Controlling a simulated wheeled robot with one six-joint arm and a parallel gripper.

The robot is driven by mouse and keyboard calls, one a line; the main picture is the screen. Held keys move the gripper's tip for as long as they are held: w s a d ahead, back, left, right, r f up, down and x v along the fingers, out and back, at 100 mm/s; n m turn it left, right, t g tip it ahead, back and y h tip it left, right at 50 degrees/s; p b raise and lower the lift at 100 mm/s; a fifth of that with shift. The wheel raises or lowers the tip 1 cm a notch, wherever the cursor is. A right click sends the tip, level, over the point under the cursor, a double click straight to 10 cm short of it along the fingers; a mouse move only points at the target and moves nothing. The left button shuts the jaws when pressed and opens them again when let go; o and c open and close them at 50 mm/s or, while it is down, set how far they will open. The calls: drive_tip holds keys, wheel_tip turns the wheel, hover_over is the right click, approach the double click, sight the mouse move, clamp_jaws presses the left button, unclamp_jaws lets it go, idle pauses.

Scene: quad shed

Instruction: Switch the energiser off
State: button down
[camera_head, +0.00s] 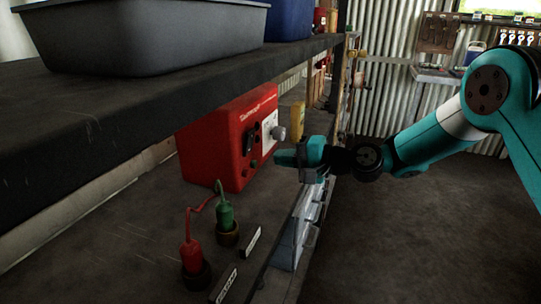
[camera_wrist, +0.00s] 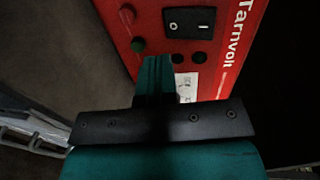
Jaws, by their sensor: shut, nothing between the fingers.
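The energiser (camera_head: 225,150) is a red box on the lower bench, under the dark shelf. In the wrist view its red front (camera_wrist: 232,40) carries the word Tarnvolt. A black rocker switch (camera_wrist: 189,22), marked O and I, sits on that face; it also shows in the head view (camera_head: 250,139). I cannot tell which side is pressed in. My gripper (camera_head: 278,157) is shut and empty, in front of the energiser's lower right. In the wrist view its teal fingertips (camera_wrist: 155,60) lie below the switch, over part of the front. I cannot tell whether they touch it.
A red terminal (camera_wrist: 127,14) and a green terminal (camera_wrist: 138,45) sit beside the switch. Red (camera_head: 191,255) and green (camera_head: 225,218) plugs stand on the bench nearer. The dark shelf (camera_head: 150,105) overhangs; the floor right is open.

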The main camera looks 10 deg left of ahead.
drive_tip(key=s+d+f+b, duration=0.1)
drive_tip(key=s+d, duration=0.1)
drive_tip(key=d, duration=0.5)
drive_tip(key=shift+d+f, duration=0.3)
drive_tip(key=shift+f, duration=0.05)
drive_tip(key=s+r+n+g+h+p, duration=0.35)
drive_tip(key=s+r+n, duration=0.35)
drive_tip(key=s, duration=0.5)
drive_tip(key=s+d+r+n+h+p, duration=0.1)
drive_tip(key=s+d+h, duration=0.1)
drive_tip(key=s, duration=0.4)
drive_tip(key=s+d+r+n+h+p, duration=0.1)
drive_tip(key=s+d+r+h, duration=0.1)
drive_tip(key=s, duration=0.5)
drive_tip(key=s+d+r+n+g+h+p, duration=0.1)
drive_tip(key=s+d+h, duration=0.3)
drive_tip(key=s+d, duration=0.2)
drive_tip(key=shift+s+r, duration=0.15)
drive_tip(key=shift+r, duration=0.1)
